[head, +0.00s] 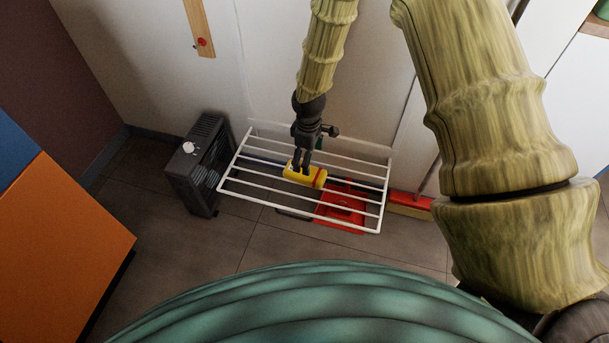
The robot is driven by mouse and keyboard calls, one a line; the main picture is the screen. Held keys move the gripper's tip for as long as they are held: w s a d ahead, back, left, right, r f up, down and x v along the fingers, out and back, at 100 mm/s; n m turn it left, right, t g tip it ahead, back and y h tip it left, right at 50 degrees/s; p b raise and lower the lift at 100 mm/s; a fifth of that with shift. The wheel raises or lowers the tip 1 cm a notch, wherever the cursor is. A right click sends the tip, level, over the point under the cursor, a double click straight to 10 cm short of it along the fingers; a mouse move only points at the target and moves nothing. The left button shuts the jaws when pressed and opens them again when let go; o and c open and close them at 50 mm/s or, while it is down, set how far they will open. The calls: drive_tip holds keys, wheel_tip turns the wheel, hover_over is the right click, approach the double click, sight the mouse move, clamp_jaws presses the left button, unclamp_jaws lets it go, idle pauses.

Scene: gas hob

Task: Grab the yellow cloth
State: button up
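The yellow cloth (298,178), with a red stripe near its right end, is at the middle of a white wire drying rack (356,228). It looks folded or draped over the bars. My gripper (303,171) points down from above, with its dark fingers at the cloth's upper side. The fingers overlap the cloth in this view. I cannot tell whether they are closed on it or only beside it. Part of the cloth is hidden behind the fingers.
The rack stands out from a pale wall. A dark heater (197,165) stands to its left. A red object (343,207) shows below the bars, and a red and yellow broom head (410,205) is to the right. An orange panel (60,250) is at the left; tiled floor lies between.

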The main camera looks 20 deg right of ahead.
wheel_tip(320, 180, down, 8)
drive_tip(key=b, duration=0.2)
drive_tip(key=shift+b, duration=0.4)
drive_tip(key=shift+s, duration=0.1)
drive_tip(key=shift+c, duration=0.2)
drive_tip(key=c, duration=1.1)
